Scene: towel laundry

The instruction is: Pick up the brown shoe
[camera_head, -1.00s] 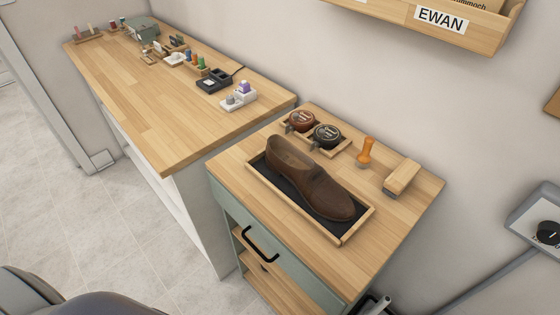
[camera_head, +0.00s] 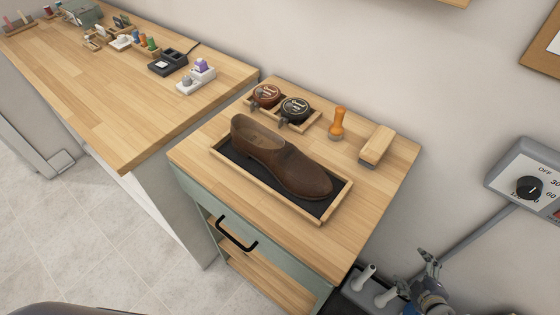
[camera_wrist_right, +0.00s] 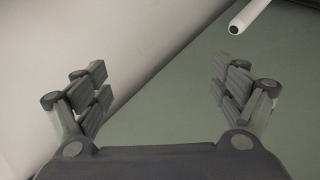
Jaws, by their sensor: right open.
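The brown shoe (camera_head: 285,163) lies in a shallow wooden tray (camera_head: 322,217) with a dark lining, on top of a small green-sided cabinet with a wooden top. Its toe points to the lower right and its opening to the upper left. My right gripper (camera_head: 430,262) shows at the lower right of the head view, below and to the right of the cabinet top, apart from the shoe. In the right wrist view my right gripper (camera_wrist_right: 158,92) has its fingers wide apart with nothing between them. The shoe is not in the wrist view. My left gripper is not in view.
Two polish tins, brown (camera_head: 267,94) and black (camera_head: 295,108), sit in a holder behind the shoe. A long workbench (camera_head: 130,105) with small items is at left. A dial box (camera_head: 528,180) is at right.

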